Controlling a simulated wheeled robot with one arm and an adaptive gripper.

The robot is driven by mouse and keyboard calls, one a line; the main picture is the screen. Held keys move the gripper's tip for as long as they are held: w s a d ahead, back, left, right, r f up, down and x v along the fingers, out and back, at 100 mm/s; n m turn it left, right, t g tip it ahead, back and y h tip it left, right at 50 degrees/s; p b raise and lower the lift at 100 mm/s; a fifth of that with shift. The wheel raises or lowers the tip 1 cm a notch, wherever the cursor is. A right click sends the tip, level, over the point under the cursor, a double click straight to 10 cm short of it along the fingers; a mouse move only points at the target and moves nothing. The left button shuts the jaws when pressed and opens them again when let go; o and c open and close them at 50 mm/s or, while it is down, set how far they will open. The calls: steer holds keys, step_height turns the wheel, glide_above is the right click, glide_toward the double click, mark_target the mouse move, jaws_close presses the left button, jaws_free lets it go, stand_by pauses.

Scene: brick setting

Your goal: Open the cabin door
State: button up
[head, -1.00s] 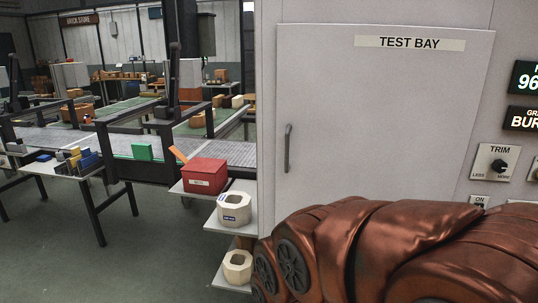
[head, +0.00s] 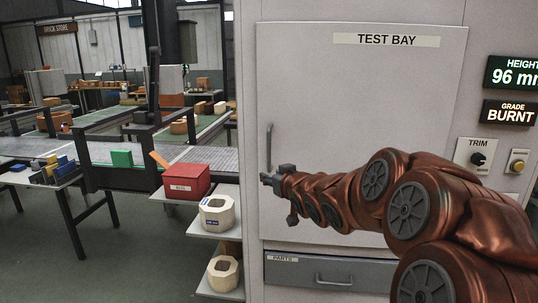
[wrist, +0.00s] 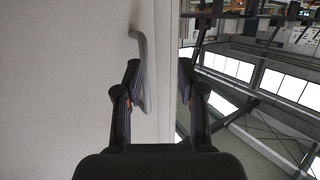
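The cabin door (head: 350,110) is a pale grey panel marked TEST BAY in the head view, and it looks shut. My gripper (head: 264,179) is just below the handle's lower end in the head view. In the wrist view my gripper (wrist: 159,68) has its two fingers spread, with nothing held. The handle (wrist: 141,58) shows there beside the left finger, partly hidden behind it. I cannot tell whether they touch.
A PARTS drawer (head: 330,274) is below the door. A red box (head: 181,184) and white octagonal blocks (head: 217,214) stand on shelves left of the cabin. A TRIM knob (head: 478,158) and displays are on the right. The floor at left is partly clear.

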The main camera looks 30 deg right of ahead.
mark_target(270, 151)
steer(key=shift+w+d+r+t+p, duration=0.25)
steer(key=shift+w+d+r+t, duration=0.35)
steer(key=shift+w, duration=0.85)
steer(key=shift+w+d+r+t+p, duration=0.3)
steer(key=shift+w+d+r, duration=0.5)
steer(key=shift+w, duration=0.65)
steer(key=shift+w+d+r+t+p, duration=0.15)
steer(key=shift+w+d+r+t, duration=0.45)
steer(key=shift+w, duration=0.85)
steer(key=shift+d+r, duration=0.1)
jaws_close()
